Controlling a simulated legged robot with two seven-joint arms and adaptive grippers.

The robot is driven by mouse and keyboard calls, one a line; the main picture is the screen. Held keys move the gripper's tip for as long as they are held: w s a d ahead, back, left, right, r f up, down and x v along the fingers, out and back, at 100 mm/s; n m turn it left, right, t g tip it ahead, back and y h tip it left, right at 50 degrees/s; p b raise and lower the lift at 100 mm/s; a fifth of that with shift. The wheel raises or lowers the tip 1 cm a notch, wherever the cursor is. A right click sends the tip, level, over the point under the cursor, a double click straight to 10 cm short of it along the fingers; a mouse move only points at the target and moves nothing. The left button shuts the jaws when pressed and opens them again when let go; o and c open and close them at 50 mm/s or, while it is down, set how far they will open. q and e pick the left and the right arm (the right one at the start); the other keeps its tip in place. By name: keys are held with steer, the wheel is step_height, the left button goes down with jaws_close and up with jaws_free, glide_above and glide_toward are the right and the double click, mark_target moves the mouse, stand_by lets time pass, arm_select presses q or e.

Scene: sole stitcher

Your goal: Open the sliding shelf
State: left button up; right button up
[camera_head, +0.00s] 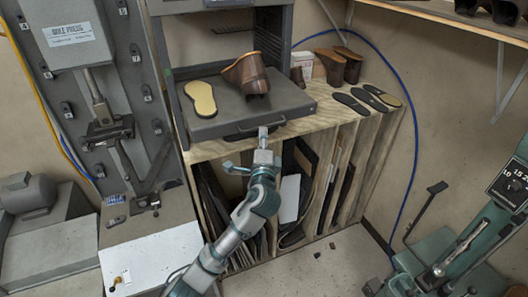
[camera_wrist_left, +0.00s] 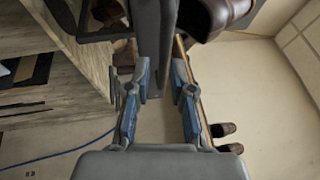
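The sliding shelf (camera_head: 225,117) is a grey tray in the grey press cabinet. It stands out from the cabinet front and carries a tan sole (camera_head: 201,98) and a brown shoe (camera_head: 247,74). A dark handle (camera_head: 243,130) is on its front edge. My left gripper (camera_head: 263,134) is at that front edge, beside the handle. In the left wrist view the two fingers (camera_wrist_left: 162,72) are apart, with a grey slab, apparently the shelf's front, between or just beyond their tips. Contact cannot be told. My right gripper is not in view.
A wooden bench (camera_head: 330,107) holds dark insoles (camera_head: 368,99) and brown shoes (camera_head: 340,65), with upright sheets in slots below. A grey press (camera_head: 70,40) stands left, a green machine (camera_head: 470,250) at lower right. The floor (camera_head: 325,270) in front is mostly clear.

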arm_select(q)
steer(key=v, duration=0.7)
steer(key=shift+s, duration=0.2)
steer(key=shift+d+f, duration=0.1)
steer(key=shift+f, duration=0.05)
